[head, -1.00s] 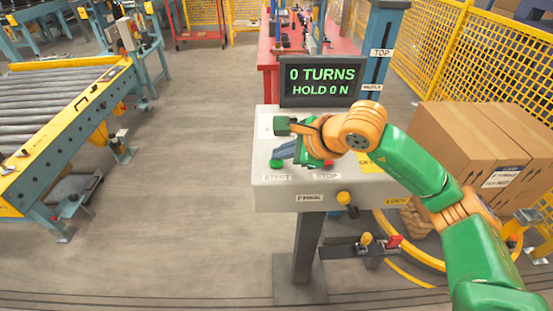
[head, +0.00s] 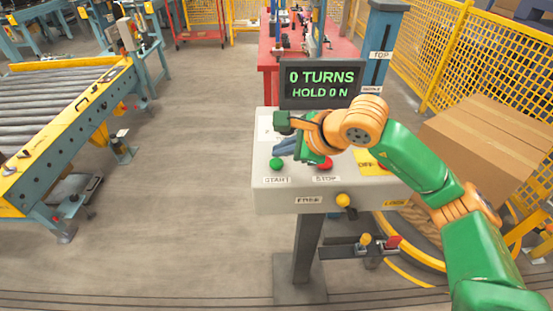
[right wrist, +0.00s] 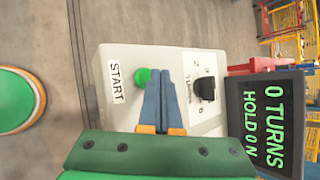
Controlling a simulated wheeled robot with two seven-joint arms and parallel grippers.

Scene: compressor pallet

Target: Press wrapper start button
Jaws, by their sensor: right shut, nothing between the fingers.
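The green start button (head: 276,164) sits at the front left of the grey control panel (head: 262,192), above a START label. In the right wrist view the button (right wrist: 142,80) is uncovered, beside my fingertips. My right gripper (head: 284,148) is shut and empty, above the panel just behind the start button. In the right wrist view its blue-grey fingers (right wrist: 165,78) are together and appear apart from the button. The black display (head: 320,83) reads "0 TURNS, HOLD 0 N". My left gripper is out of view.
A red stop button (head: 322,163) is close right of start, partly behind my gripper. A black turns knob (right wrist: 205,88) is behind it. Cartons (head: 485,135) stand on the wrapper at right. A roller conveyor (head: 60,100) stands at left; the floor between is clear.

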